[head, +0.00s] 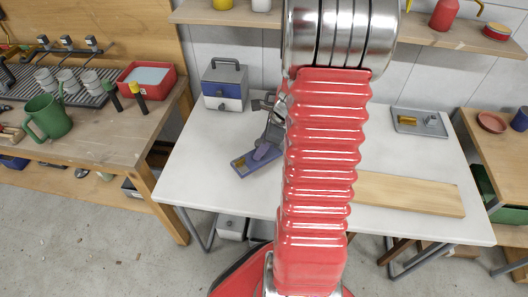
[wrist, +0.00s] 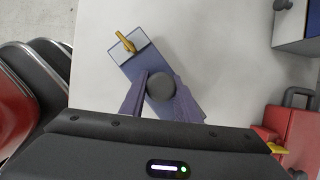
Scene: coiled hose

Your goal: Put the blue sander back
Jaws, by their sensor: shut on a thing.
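The blue sander (head: 240,164) is on or just above the white table, left of my arm in the head view. It is a flat blue block with a yellow piece at its front end and a round grey knob. It also shows in the wrist view (wrist: 135,66), set at a slant. My gripper (wrist: 160,92) is shut on the knob, with one purple-grey finger on each side. In the head view my gripper (head: 267,149) comes down from behind my red arm. I cannot tell whether the sander's underside touches the table.
A blue and white box with a handle (head: 225,88) stands at the table's back left. A grey tray-like item (head: 419,122) with a yellow piece lies at the back right. A wooden board (head: 410,194) lies at the front right. White table (head: 200,172) around the sander is clear.

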